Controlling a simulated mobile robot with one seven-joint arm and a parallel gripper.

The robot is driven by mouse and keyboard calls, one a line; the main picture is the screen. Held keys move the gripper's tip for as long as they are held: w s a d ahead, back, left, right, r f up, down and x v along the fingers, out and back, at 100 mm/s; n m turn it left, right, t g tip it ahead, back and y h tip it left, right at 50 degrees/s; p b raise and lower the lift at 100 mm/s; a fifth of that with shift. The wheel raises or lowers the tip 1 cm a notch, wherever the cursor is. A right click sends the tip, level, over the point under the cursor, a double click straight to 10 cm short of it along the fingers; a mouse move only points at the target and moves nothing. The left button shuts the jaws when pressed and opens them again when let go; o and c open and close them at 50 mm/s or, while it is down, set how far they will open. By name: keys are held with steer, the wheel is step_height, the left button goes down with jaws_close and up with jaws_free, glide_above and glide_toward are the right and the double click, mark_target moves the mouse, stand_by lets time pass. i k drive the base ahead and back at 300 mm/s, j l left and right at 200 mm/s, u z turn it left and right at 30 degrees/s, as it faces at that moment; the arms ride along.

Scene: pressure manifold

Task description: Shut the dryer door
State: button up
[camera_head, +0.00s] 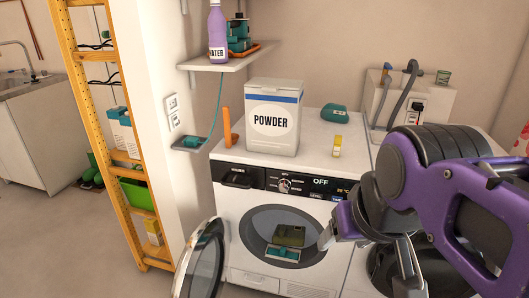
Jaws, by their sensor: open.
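A white front-loading machine (240,215) stands in the middle, its display reading OFF. Its round glass door (203,262) is swung wide open to the left, cut off by the bottom edge. Its round opening shows a dark green item (289,236) and a teal item (283,253). A second white machine (361,272) stands to the right, with a dark round front (385,262) mostly hidden behind my arm. No label shows which is the dryer. My gripper (362,248) is open, in front of the right machine and apart from the open door.
A white powder box (272,135), a small yellow box (337,147) and a teal item (334,113) stand on the machine top. A wall shelf (228,60) holds a purple bottle (217,32). An orange rack (90,110) stands left; floor between rack and door looks clear.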

mark_target(201, 271)
steer(key=j+z, duration=0.15)
steer(key=j, duration=0.5)
steer(key=j+z, duration=0.15)
steer(key=j, duration=0.45)
steer(key=k+j+z, duration=0.1)
steer(key=j, duration=0.55)
steer(key=k+j+z, duration=0.15)
steer(key=j, duration=0.6)
steer(key=k+l+u, duration=0.1)
steer(key=k+u, duration=0.15)
steer(key=u, duration=0.2)
steer(key=i+l+z, duration=0.3)
steer(key=l+z, duration=0.15)
